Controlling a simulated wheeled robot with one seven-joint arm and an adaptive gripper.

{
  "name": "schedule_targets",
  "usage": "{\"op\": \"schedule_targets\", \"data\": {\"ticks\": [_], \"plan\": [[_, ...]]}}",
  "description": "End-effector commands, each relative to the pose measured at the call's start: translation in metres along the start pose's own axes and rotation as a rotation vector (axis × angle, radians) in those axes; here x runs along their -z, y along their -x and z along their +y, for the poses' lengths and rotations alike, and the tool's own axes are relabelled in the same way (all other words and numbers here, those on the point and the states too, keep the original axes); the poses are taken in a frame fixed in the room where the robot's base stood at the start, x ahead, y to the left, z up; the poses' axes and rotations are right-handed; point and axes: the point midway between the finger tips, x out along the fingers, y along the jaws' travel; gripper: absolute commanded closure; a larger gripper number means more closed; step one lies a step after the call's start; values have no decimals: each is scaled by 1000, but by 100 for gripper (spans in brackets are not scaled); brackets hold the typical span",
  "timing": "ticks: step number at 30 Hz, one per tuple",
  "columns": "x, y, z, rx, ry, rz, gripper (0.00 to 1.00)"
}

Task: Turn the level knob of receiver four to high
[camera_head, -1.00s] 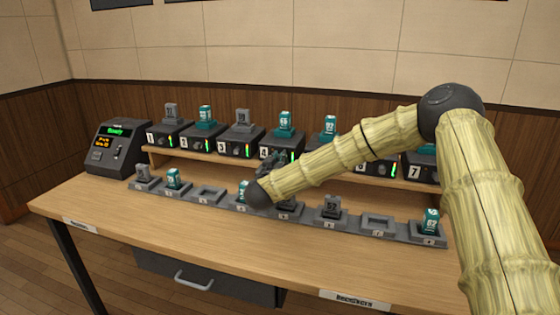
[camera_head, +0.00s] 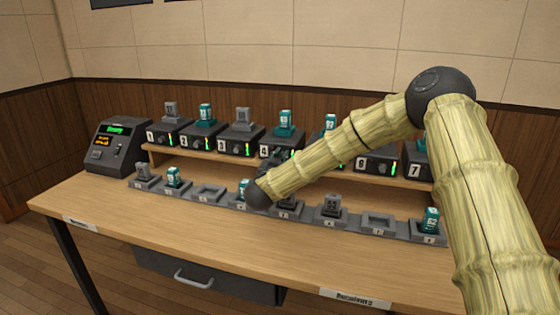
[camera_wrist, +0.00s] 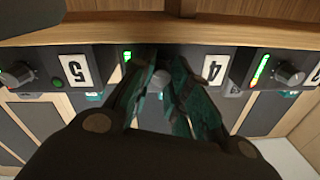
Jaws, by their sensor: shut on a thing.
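Receiver four (camera_head: 264,151) sits on the raised shelf in the head view, with a teal pack in its top. Its number plate (camera_wrist: 212,67) appears upside down in the wrist view. My gripper (camera_wrist: 158,80) is in front of receiver four, its dark teal fingers shut on the round grey level knob (camera_wrist: 157,82). Fingers hide part of the knob, so its pointer cannot be read. A little of the green level bar (camera_wrist: 127,56) shows beside the left finger. In the head view my arm covers most of the gripper and the knob.
Receiver five's plate (camera_wrist: 75,70) is left of my gripper in the wrist view, and another receiver's knob (camera_wrist: 289,74) is at right. The shelf edge (camera_wrist: 100,29) runs close by. A row of charging slots (camera_head: 208,196) lies on the desk below my arm.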

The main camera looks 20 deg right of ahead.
Motion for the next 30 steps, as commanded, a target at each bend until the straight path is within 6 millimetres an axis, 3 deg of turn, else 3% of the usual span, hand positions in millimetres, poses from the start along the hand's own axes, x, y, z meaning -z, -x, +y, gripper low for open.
{"op": "schedule_targets", "data": {"ticks": [12, 30], "plan": [[0, 0, 1, -4, -226, 14, 100], [0, 0, 1, -5, -270, 16, 100]]}}
